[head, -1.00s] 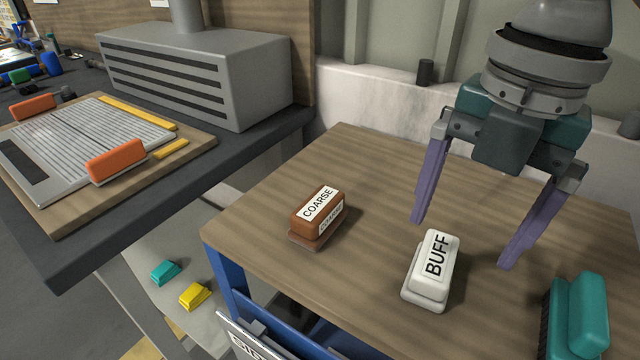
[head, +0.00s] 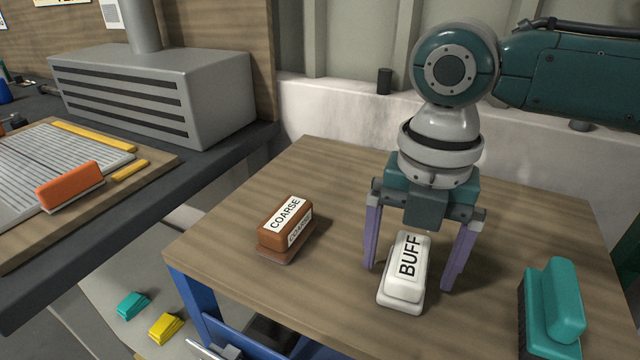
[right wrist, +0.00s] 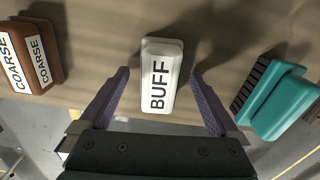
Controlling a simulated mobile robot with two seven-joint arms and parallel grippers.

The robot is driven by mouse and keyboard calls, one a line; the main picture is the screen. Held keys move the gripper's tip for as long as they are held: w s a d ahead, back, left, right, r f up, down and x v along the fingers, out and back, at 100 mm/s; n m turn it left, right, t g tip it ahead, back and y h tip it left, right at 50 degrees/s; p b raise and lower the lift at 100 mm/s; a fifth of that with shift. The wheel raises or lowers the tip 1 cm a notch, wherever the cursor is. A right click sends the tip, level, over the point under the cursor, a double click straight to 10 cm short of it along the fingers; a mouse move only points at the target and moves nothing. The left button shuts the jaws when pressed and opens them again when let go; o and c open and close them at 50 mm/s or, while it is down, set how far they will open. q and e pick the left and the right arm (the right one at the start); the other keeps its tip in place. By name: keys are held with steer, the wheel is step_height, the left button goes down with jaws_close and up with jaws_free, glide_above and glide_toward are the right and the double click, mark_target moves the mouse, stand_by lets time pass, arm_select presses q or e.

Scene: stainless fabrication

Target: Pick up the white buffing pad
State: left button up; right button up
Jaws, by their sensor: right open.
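The white buffing pad (head: 404,275), labelled BUFF, lies on the wooden tabletop. My right gripper (head: 412,278) is open, pointing down, with one purple finger on each side of the pad in the head view. In the right wrist view the pad (right wrist: 161,77) sits between and ahead of the open fingers (right wrist: 163,100), with a gap on both sides. I cannot tell whether the fingertips are at the pad's height. My left gripper is not in view.
A brown COARSE block (head: 286,230) stands left of the pad, and a teal brush (head: 553,312) stands to its right. The wooden table (head: 330,180) is clear behind the pad. A dark bench with a grey vented box (head: 150,95) is at the left.

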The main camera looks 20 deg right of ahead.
steer(key=c, duration=1.5)
